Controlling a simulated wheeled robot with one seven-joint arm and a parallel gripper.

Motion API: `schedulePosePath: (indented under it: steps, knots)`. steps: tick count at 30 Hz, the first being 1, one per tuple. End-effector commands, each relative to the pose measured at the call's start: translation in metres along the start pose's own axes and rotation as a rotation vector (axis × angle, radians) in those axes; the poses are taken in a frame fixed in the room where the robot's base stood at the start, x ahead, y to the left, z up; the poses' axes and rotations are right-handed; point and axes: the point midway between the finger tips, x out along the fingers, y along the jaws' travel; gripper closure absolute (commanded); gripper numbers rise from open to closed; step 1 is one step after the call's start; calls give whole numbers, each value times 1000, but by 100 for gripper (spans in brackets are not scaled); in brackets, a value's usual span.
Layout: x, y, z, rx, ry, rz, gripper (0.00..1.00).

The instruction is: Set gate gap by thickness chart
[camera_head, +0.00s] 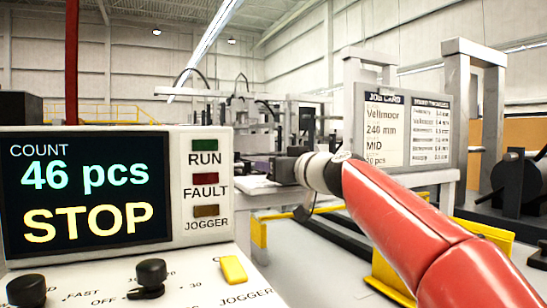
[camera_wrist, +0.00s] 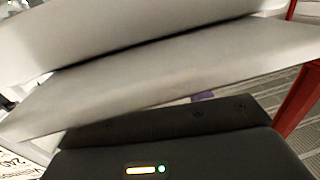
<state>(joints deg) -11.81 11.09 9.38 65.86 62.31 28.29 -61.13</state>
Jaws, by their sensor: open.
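A job card (camera_head: 385,128) on a board at the right reads Vellmoor, 240 mm, MID and a pcs line that is partly covered. Beside it, a thickness chart (camera_head: 431,130) lists several names with mm values too small to read surely. My gripper (camera_head: 283,171) is a dark shape at the end of my red arm, in front of the machine; its fingertips are hard to make out. In the wrist view its dark body (camera_wrist: 180,155) fills the bottom, below pale grey bars (camera_wrist: 150,85). I cannot identify the gate or its gap. Nothing shows held.
A control panel (camera_head: 190,258) stands close at left, with dark knobs and a yellow button (camera_head: 233,269). Its display (camera_head: 85,190) reads 46 pcs and STOP. RUN, FAULT and JOGGER lamps sit beside it. Grey posts (camera_head: 455,115) and yellow rails (camera_head: 395,272) stand at right.

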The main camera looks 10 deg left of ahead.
Motion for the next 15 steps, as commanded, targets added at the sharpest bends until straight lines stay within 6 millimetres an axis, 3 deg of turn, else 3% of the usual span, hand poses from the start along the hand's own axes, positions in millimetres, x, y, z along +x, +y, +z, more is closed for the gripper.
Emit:
schedulePosePath:
  steps: [6,14,15]
  knots:
    - [18,0,-1,-1,0,0,51]
    - [20,0,0,-1,0,1,51]
    - [20,0,0,-1,0,1,54]
